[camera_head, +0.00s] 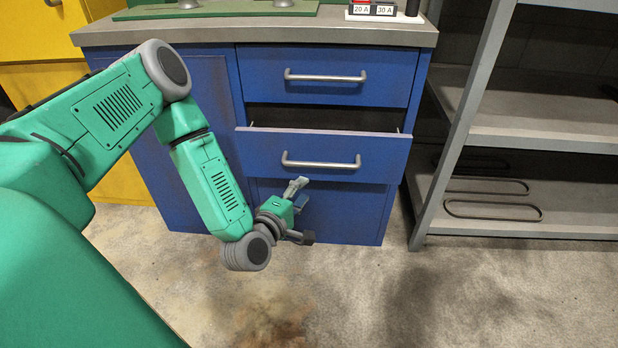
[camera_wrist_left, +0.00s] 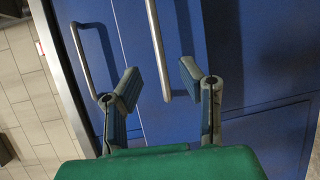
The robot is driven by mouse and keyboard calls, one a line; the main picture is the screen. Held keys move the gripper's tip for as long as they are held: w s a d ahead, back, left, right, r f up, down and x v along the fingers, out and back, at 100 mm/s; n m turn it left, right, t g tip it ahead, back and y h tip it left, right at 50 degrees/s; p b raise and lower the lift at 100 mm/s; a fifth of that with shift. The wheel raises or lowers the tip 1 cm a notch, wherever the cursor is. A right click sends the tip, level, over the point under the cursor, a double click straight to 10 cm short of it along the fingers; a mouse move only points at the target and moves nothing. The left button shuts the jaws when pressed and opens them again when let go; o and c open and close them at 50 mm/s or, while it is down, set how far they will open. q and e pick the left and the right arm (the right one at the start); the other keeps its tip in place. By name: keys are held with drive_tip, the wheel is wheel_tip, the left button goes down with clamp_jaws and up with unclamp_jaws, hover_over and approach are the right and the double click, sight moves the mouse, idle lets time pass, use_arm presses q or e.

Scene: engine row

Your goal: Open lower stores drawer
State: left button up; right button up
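The lower stores drawer (camera_head: 372,158) of the blue cabinet is partly pulled out, with a dark gap above its front. Its grey bar handle (camera_head: 321,164) shows whole and clear of my gripper in the head view. My left gripper (camera_head: 303,211) is below that handle, in front of the cabinet's lower panel. In the left wrist view my left gripper (camera_wrist_left: 160,78) has its two fingers spread. A grey handle bar (camera_wrist_left: 158,45) shows beyond and between the fingers, seemingly the lower drawer's; I see no contact. My right gripper is out of view.
The upper drawer (camera_head: 385,78) is shut, with its own bar handle (camera_head: 325,76). A grey shelf rack (camera_head: 464,125) stands right of the cabinet. Yellow furniture (camera_head: 118,190) is at the left. The concrete floor (camera_head: 440,295) in front is clear.

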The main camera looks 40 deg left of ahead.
sight(320, 166)
use_arm(q)
drive_tip(key=w+t, duration=0.1)
drive_tip(key=w, duration=0.2)
drive_tip(key=w+a+f+m+t+b, duration=0.1)
drive_tip(key=w, duration=0.3)
drive_tip(key=w+a+t, duration=0.1)
drive_tip(key=w, duration=0.3)
drive_tip(key=shift+a+f+y+b, duration=0.25)
drive_tip(key=shift+y+b, duration=0.15)
drive_tip(key=shift+w+r, duration=0.15)
drive_tip(key=shift+w, duration=0.3)
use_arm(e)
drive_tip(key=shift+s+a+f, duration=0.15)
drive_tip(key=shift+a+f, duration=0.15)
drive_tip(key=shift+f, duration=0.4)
use_arm(q)
drive_tip(key=shift+a, duration=0.1)
clamp_jaws()
